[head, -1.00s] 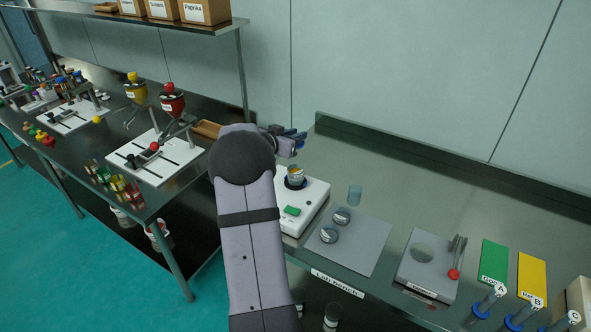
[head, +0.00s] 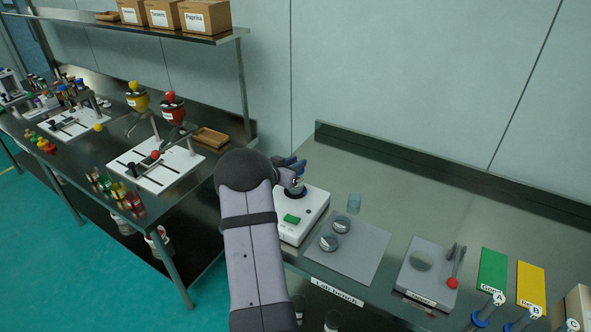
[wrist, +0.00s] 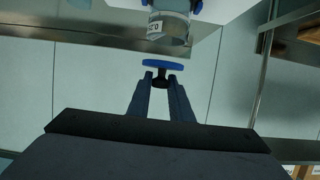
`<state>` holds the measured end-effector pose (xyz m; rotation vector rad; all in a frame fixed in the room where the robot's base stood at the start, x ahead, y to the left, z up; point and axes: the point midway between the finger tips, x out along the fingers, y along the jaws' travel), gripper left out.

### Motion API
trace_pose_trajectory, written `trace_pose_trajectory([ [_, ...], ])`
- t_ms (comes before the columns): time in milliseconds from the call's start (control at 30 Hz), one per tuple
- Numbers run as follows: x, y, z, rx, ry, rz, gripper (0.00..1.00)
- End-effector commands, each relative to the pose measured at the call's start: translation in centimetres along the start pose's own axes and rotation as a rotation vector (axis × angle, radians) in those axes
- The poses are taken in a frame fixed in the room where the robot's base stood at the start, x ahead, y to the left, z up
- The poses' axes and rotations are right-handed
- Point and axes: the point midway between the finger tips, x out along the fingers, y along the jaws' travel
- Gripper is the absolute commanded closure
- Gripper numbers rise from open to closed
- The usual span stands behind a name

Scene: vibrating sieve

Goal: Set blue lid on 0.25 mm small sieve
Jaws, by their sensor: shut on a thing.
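My gripper (wrist: 161,82) is shut on the dark knob of the blue lid (wrist: 163,64) in the wrist view. The lid is seen edge-on, and a gap separates it from the clear small sieve (wrist: 171,29). The sieve's label is partly legible and appears upside down. Blue parts flank the sieve at the top edge of that view. In the head view, my gripper (head: 294,168) is over the white sieve shaker (head: 292,226) and hides most of the sieve and the lid.
A grey mat (head: 365,257) right of the shaker holds two round metal-and-glass pieces (head: 329,242). A grey plate (head: 421,282) with a red-ended tool is farther right. The bench behind the mat is clear.

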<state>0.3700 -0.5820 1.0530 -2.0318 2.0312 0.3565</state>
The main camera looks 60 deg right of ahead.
Motion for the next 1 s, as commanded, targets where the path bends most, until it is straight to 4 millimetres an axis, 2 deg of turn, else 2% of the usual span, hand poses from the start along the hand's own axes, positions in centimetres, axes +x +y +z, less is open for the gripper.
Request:
trace_pose_trajectory([
  [200,0.8,0.0,2.3,-0.002,-0.003,0.001,1.00],
  [667,1.1,0.0,2.9,0.000,-0.001,0.000,1.00],
  [700,1.0,0.0,2.8,0.000,-0.001,0.000,0.71],
  [733,1.0,0.0,2.8,0.000,-0.001,0.000,0.64],
  [1000,1.0,0.0,2.8,0.000,-0.001,0.000,0.62],
])
